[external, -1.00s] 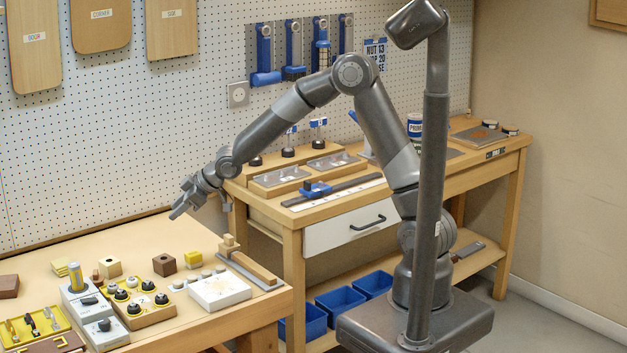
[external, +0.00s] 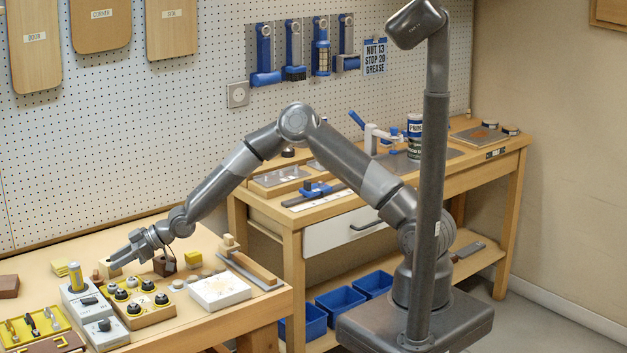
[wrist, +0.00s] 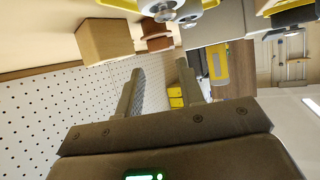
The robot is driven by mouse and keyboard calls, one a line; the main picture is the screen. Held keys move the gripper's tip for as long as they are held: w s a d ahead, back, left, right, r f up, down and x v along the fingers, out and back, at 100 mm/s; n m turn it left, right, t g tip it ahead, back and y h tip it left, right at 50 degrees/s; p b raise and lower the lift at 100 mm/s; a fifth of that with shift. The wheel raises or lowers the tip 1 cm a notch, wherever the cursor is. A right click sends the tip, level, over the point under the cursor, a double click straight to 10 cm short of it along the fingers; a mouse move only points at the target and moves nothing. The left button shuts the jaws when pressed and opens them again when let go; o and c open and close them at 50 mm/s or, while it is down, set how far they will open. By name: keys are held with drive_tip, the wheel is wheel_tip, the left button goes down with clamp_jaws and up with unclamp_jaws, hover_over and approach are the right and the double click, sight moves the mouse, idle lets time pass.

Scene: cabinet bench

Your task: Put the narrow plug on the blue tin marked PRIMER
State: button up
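The blue tin marked PRIMER (external: 415,126) stands upright on the far right bench, on top of or just behind a dark tin (external: 415,150); I cannot tell which. I cannot pick out the narrow plug for sure. Several black-topped, plug-like pieces with pale or yellow rings (external: 147,286) stand in a wooden block (external: 150,317) on the near left bench. My gripper (external: 115,263) is low over that bench, behind the block. In the wrist view my gripper (wrist: 160,66) is open, with nothing between its fingers.
A wooden cube (wrist: 105,41) and a brown block (wrist: 152,38) are close to the fingers. Grey boxes (external: 105,335), a yellow cylinder (external: 74,276) and a white slab (external: 220,291) crowd the near bench. A pegboard (external: 180,130) stands behind.

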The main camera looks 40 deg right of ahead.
sight(95, 271)
drive_tip(key=shift+x, duration=2.95)
drive_tip(key=shift+w, duration=0.1)
drive_tip(key=shift+c, duration=0.4)
drive_tip(key=c, duration=0.6)
drive_tip(key=shift+r, duration=0.15)
drive_tip(key=shift+r, duration=0.65)
wheel_tip(95, 271, up, 3)
drive_tip(key=shift+f, duration=0.1)
drive_tip(key=w+d+r, duration=0.1)
drive_tip(key=d+r, duration=0.1)
drive_tip(key=d, duration=0.1)
drive_tip(key=d+r, duration=0.2)
drive_tip(key=d, duration=0.2)
drive_tip(key=w+d+r, duration=0.1)
drive_tip(key=d+r, duration=0.1)
drive_tip(key=d, duration=0.2)
drive_tip(key=shift+w+d+r, duration=0.2)
drive_tip(key=shift+w+r, duration=0.1)
drive_tip(key=shift+r, duration=0.05)
